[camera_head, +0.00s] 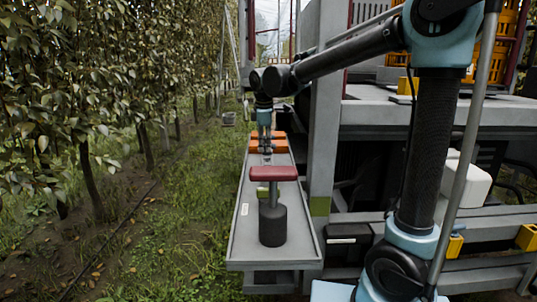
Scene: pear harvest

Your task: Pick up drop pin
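A long grey tray (248,232) lies beside the platform. A small yellow-green object (263,191) shows behind the shaft, partly hidden. My gripper (267,155) points down over the tray, behind the red bar and in front of orange pieces (268,136). Its fingers are too small to read, and no contact is clear.
The grey platform frame (323,110) with its upright post stands close to the right of the tray. Orange crates (505,30) are at the upper right. Leafy trees (90,90) line the left. The grass strip (195,205) between trees and tray is clear.

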